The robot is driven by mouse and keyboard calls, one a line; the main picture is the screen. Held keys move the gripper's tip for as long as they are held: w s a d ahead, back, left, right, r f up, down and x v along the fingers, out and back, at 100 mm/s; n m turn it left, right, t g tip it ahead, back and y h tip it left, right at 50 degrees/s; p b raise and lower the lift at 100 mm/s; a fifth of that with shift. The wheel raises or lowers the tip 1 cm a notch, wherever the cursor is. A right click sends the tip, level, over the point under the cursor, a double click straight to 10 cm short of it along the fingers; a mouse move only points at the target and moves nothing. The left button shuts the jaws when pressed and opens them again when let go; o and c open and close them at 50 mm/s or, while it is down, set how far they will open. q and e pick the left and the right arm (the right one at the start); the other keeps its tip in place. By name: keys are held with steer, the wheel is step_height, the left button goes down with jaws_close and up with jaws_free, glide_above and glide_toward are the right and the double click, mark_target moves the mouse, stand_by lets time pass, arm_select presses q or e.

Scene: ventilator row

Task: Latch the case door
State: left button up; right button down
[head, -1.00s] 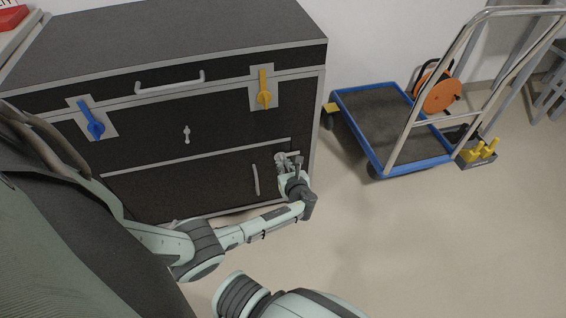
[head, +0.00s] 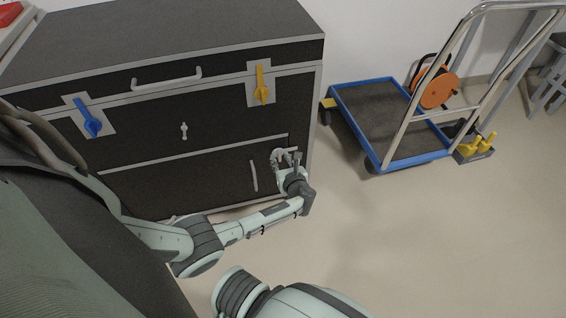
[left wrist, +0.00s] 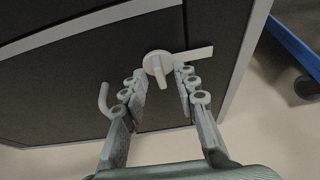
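The case door is the dark lower panel (head: 190,182) of the black case, and it looks flush with the front. Its pale upright handle (head: 254,176) also shows in the left wrist view (left wrist: 104,100). A pale turn latch (left wrist: 157,64) near the door's upper right has a short grip pointing down and a flat bar (left wrist: 197,53) reaching right. My left gripper (head: 292,158) is at this latch. In the left wrist view its fingers (left wrist: 160,78) are apart, one on each side of the knob; I cannot tell whether they touch it. My right gripper is out of view.
The case front also carries a blue latch (head: 90,122), a yellow latch (head: 262,86), a top handle (head: 166,79) and a small centre fitting (head: 184,131). A blue-edged trolley (head: 385,120) stands to the right. The floor (head: 430,240) in front of it is clear.

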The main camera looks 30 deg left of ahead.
arm_select(q)
steer(key=v, duration=1.2)
steer(key=s+f+n+g+h, duration=0.1)
steer(key=s+n+g+h, duration=0.2)
steer(key=s+n, duration=0.7)
steer(key=s+d+f+n+g+h, duration=0.1)
steer(key=s+f+n+g+h, duration=0.1)
steer(key=s+n+h, duration=0.4)
steer(key=s+n, duration=0.4)
steer(key=n, duration=0.4)
steer(key=shift+s+d+f+g, duration=0.25)
steer(key=shift+s+f+g, duration=0.05)
steer(key=shift+g, duration=0.1)
